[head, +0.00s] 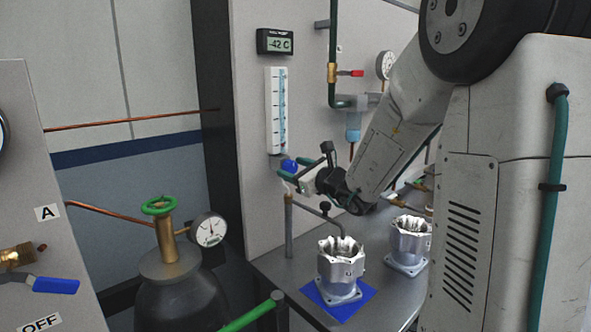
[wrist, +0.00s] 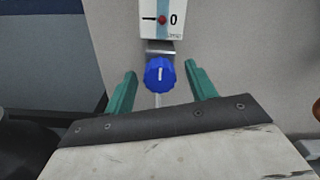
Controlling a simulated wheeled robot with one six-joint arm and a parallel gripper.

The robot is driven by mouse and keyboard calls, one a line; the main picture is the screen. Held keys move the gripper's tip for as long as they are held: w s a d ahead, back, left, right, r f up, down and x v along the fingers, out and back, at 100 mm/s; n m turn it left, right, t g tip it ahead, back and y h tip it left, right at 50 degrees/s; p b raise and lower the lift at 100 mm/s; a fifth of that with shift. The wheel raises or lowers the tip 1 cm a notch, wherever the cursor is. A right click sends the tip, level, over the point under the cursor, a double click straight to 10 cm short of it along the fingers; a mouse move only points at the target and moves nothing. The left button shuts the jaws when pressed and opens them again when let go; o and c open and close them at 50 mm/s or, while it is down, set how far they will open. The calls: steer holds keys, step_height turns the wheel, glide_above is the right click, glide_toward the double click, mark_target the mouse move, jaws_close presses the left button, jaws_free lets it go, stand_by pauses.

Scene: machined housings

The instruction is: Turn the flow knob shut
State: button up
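The flow knob (wrist: 159,75) is blue and ribbed, with a white pointer line that stands close to upright in the wrist view. It sits just below the flow tube's lower end, and in the head view the knob (head: 289,165) shows partly beside my gripper. The flow tube (head: 276,110) is a tall white gauge with blue markings. My gripper (wrist: 158,80) is open, its two green fingers to the left and right of the knob with gaps on both sides. In the head view my gripper (head: 303,170) is at the panel, close to the knob.
Below stand two machined housings, one (head: 341,268) on a blue mat (head: 330,300) and one (head: 409,243) on the bench. A bent nozzle pipe (head: 330,217) rises near them. A gas cylinder with a green handwheel (head: 158,205) and a gauge (head: 208,230) stands left.

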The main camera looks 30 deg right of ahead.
steer(key=s, duration=0.2)
steer(key=s+d, duration=0.1)
steer(key=s, duration=0.4)
steer(key=shift+s+d, duration=0.2)
steer(key=shift+s, duration=0.1)
stand_by(0.4)
